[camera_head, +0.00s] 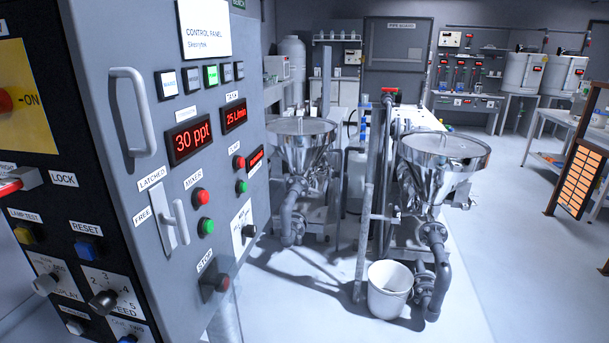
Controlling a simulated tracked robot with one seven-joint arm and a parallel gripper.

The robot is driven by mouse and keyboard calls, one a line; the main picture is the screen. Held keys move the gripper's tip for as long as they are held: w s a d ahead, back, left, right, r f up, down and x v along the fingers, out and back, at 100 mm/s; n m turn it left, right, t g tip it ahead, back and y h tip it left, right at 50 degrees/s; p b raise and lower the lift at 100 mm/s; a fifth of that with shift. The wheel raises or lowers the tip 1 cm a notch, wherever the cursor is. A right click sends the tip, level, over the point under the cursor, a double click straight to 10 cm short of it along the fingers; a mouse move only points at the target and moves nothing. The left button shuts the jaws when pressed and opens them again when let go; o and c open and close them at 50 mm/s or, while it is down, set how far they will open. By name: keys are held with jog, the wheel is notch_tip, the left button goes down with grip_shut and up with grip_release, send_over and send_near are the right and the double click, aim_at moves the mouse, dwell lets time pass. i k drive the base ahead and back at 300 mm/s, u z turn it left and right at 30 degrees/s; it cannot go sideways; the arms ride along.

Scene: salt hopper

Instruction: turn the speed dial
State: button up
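The speed dial (103,301) is a dark knob with a light end on a white plate at the lower left, on the dark side panel. The plate carries numbers, of which 2, 3, 4 and 5 can be read, and the word SPEED, partly covered by the knob. The knob's exact pointing is hard to tell. My gripper is not in view.
Close by are another knob (46,283) on a DISPLAY plate, a blue RESET button (88,249) and a yellow lamp-test button (26,235). The grey control cabinet's handle (133,112) juts out. Steel hoppers (440,160) and a white bucket (389,292) stand right.

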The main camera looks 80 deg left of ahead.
aim_at(104, 302)
jog(key=z, duration=0.25)
jog(key=i, duration=0.2)
jog(key=u, duration=3.65)
jog(key=i, duration=1)
jog(key=z, duration=0.15)
jog(key=k, duration=0.75)
jog(key=u, duration=0.2)
